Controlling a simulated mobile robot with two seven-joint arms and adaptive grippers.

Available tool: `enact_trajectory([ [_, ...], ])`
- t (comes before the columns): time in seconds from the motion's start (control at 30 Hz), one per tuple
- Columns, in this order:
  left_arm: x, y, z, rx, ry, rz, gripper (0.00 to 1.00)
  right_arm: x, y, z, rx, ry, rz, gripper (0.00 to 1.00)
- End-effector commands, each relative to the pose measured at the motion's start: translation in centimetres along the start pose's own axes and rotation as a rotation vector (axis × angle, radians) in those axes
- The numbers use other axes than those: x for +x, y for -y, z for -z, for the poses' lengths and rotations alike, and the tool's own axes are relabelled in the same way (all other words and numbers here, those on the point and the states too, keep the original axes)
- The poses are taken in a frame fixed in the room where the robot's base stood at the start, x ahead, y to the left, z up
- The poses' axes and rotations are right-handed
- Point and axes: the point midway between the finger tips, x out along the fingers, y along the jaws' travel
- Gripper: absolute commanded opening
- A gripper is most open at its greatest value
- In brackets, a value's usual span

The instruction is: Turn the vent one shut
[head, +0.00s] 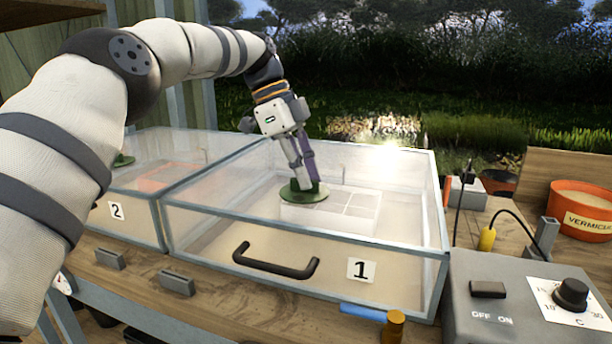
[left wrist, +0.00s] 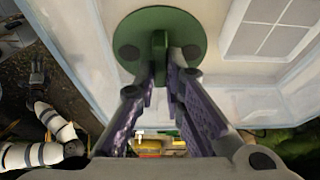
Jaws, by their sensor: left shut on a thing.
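The vent of box 1 is a round green disc (head: 300,192) on the clear lid of the box labelled 1 (head: 361,270). In the left wrist view the disc (left wrist: 158,22) shows dark round spots and a raised green tab (left wrist: 159,50). My left gripper (head: 312,186) points down at the disc and is shut on the tab, with a purple-faced finger on each side (left wrist: 160,82). The fingers hide part of the disc. My right gripper (left wrist: 38,78) is small and dark at the left of the left wrist view; its jaws are unclear.
Box 2 (head: 117,211) stands to the left with its own green vent (head: 123,160). A black handle (head: 275,262) is on box 1's front. A grey control box (head: 530,300) with a knob stands front right. An orange vermiculite tub (head: 582,212) is behind it.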

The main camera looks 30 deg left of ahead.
Motion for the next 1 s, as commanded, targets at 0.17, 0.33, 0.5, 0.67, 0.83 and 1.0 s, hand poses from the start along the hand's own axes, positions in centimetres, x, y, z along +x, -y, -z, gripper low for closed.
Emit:
enact_trajectory([
  [0.17, 0.23, -0.01, 0.0, 0.028, 0.0, -0.016, 0.0, 0.32, -0.01, -0.17, 0.0, 0.009, -0.001, 0.86],
  [0.33, 0.17, -0.04, 0.02, 0.035, 0.0, -0.019, 0.0, 0.35, -0.01, -0.18, -0.001, 0.009, -0.001, 0.86],
  [0.5, 0.16, -0.06, 0.03, 0.036, 0.001, -0.019, 0.0, 0.33, -0.01, -0.18, -0.001, 0.009, -0.001, 0.86],
  [0.67, 0.18, -0.07, 0.03, 0.035, 0.001, -0.02, 0.21, 0.33, -0.01, -0.17, -0.001, 0.009, -0.001, 0.86],
  [0.83, 0.12, -0.05, 0.02, 0.035, 0.001, -0.018, 0.3, 0.32, -0.01, -0.17, -0.001, 0.009, -0.001, 0.86],
  [1.0, 0.07, -0.03, 0.02, 0.034, 0.001, -0.016, 0.3, 0.3, -0.02, -0.16, -0.001, 0.008, -0.001, 0.86],
])
